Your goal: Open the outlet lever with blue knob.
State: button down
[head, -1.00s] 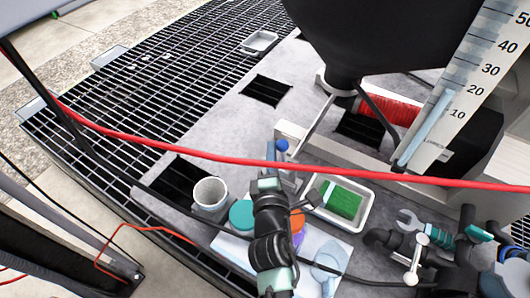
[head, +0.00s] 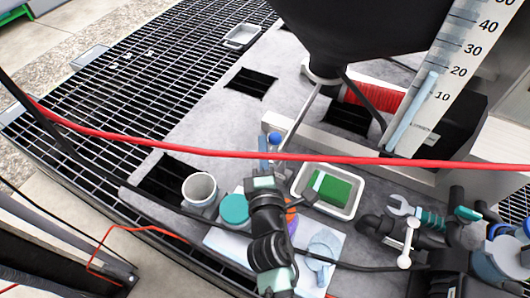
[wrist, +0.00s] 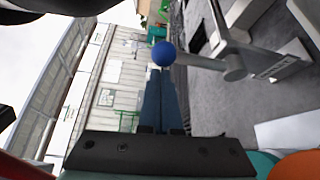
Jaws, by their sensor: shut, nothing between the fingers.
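The blue knob (head: 275,138) sits on the end of a thin grey outlet lever (head: 299,117) below the black hopper (head: 352,30). In the wrist view the blue knob (wrist: 164,54) appears at the tips of my fingers, and the lever arm (wrist: 205,63) runs right to a grey pivot. My gripper (head: 263,143) is beside the knob, on its left in the head view. My gripper (wrist: 160,78) has its blue fingers together with nothing between them. Whether the fingertips touch the knob I cannot tell.
A red cable (head: 200,153) crosses the head view in front of the bench. A white cup (head: 200,190), a teal disc (head: 234,209) and a tray (head: 343,207) with a green block (head: 333,188) are close by. Pipes and a wrench (head: 404,207) lie right.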

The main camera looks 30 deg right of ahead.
jog(key=b+v, duration=0.2)
jog(key=v, duration=0.9)
jog(key=shift+s+f, duration=0.1)
jog(key=shift+f, duration=0.05)
jog(key=shift+s+a+b, duration=0.3)
jog(key=shift+s+b, duration=0.05)
jog(key=shift+s, duration=0.2)
